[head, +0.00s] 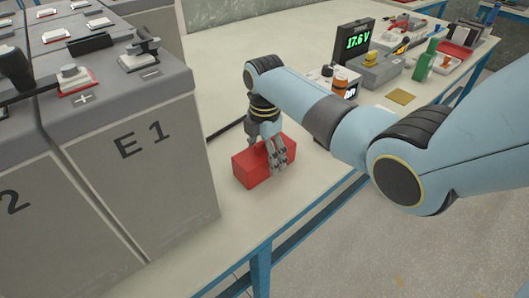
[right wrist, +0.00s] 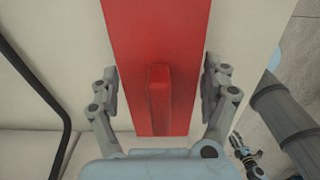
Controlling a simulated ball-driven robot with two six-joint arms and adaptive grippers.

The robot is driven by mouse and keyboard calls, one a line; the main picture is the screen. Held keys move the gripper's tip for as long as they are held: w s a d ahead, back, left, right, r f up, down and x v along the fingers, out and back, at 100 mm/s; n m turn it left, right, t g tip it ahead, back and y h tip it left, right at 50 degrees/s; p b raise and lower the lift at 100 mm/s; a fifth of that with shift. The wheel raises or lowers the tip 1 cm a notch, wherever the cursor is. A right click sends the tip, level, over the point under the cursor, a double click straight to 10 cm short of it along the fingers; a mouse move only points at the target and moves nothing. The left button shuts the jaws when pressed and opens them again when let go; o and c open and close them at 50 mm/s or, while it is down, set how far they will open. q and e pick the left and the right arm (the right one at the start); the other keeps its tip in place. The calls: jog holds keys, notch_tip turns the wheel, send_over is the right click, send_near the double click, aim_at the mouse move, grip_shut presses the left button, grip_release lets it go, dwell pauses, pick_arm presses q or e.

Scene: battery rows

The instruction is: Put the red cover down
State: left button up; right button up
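The red cover (head: 252,168), a box-like block, sits on the pale table top beside the grey E1 battery, near the table's front edge. In the right wrist view the cover (right wrist: 155,35) shows from above with a narrow raised handle (right wrist: 159,92) in its middle. My right gripper (head: 277,158) is over the cover, pointing down. In the right wrist view its two fingers (right wrist: 161,88) are wide apart, one on each side of the handle, with clear gaps to it. A small, dark gripper-like part, seemingly my left gripper (right wrist: 242,148), shows at lower right there; its fingers are unclear.
The tall grey E1 battery (head: 150,165) stands close left of the cover, with other batteries behind it. A voltage display (head: 358,41) reads 17.6 V. Tools and small containers lie at the far right of the table. A black cable (right wrist: 50,80) runs beside the cover.

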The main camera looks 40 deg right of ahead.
jog(key=shift+o, duration=0.3)
notch_tip(320, 180, up, 12)
jog(key=shift+r+p, duration=0.15)
jog(key=shift+p, duration=0.15)
dwell(0.5)
